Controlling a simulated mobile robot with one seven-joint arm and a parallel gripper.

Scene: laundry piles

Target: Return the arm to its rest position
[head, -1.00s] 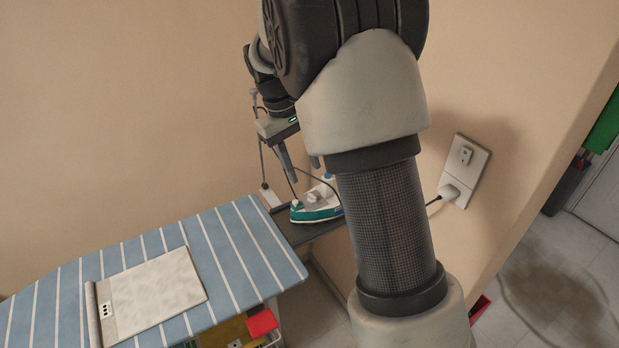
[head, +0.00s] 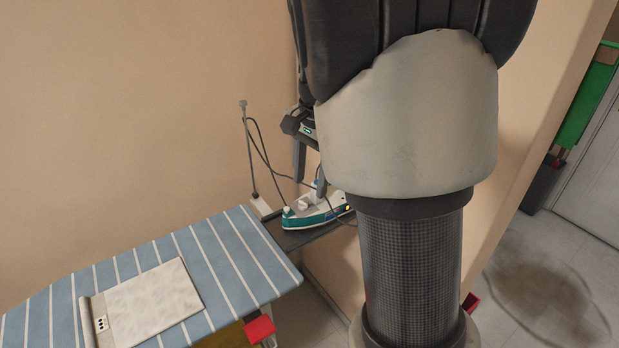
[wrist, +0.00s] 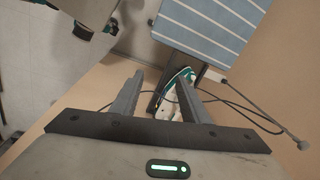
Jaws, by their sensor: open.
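My gripper (head: 309,184) is open and empty, fingers pointing down, in the head view. It hangs just above or behind the white and teal iron (head: 300,220); I cannot tell the exact gap. The iron rests on a dark shelf (head: 292,238) at the end of the ironing board (head: 230,255). In the wrist view the two fingers of my gripper (wrist: 160,80) are spread, and the iron (wrist: 171,92) shows partly behind the right one. My large arm links hide part of the shelf and wall in the head view.
A cable on an upright holder (head: 247,145) stands beside the iron. A pale flat panel (head: 150,300) lies on the striped board. A red item (head: 260,329) is under the board's edge. Tan walls stand close behind; open floor (head: 510,300) lies at the right.

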